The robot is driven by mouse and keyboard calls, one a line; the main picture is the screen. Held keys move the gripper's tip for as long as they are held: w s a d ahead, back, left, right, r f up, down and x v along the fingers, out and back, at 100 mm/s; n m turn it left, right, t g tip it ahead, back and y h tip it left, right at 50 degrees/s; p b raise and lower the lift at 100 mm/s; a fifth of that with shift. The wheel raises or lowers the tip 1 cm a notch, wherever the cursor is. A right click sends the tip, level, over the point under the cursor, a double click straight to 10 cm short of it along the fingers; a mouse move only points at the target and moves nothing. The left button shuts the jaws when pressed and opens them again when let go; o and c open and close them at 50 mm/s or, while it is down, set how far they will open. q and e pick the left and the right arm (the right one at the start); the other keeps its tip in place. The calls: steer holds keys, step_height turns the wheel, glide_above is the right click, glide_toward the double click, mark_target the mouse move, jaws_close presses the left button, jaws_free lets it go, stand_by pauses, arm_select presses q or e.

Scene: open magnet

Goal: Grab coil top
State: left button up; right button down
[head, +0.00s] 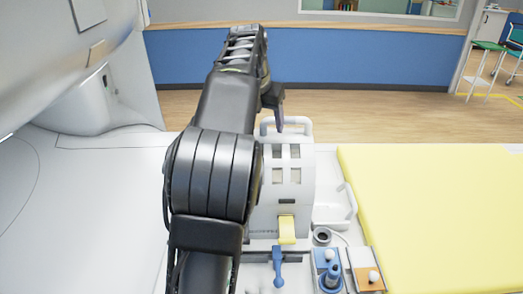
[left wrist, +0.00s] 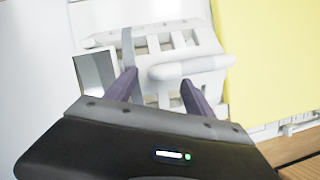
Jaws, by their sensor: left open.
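The coil top (head: 294,200) is a pale grey housing with several window-like openings and a white handle (head: 297,124) at its far upper end. In the left wrist view the coil top (left wrist: 152,42) shows its slotted frame, with the rounded handle (left wrist: 205,66) crossing near my fingertips. My left gripper (head: 274,112) is open and empty beside the handle in the head view. In the left wrist view the left gripper (left wrist: 157,82) has its two fingers apart near the handle's left part. I cannot tell whether they touch it. My arm hides the coil's left side. My right gripper is not in view.
A yellow pad (head: 435,205) lies right of the coil. A blue lever (head: 278,266), a blue knob (head: 331,275) and an orange block (head: 368,277) sit in front. A large white machine body (head: 70,65) rises at the left. Wooden floor shows beyond.

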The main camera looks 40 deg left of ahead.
arm_select(q)
steer(key=shift+x, duration=0.95)
steer(key=c, duration=1.3)
steer(key=shift+r, duration=0.1)
jaws_close()
steer(key=shift+w+d, duration=0.1)
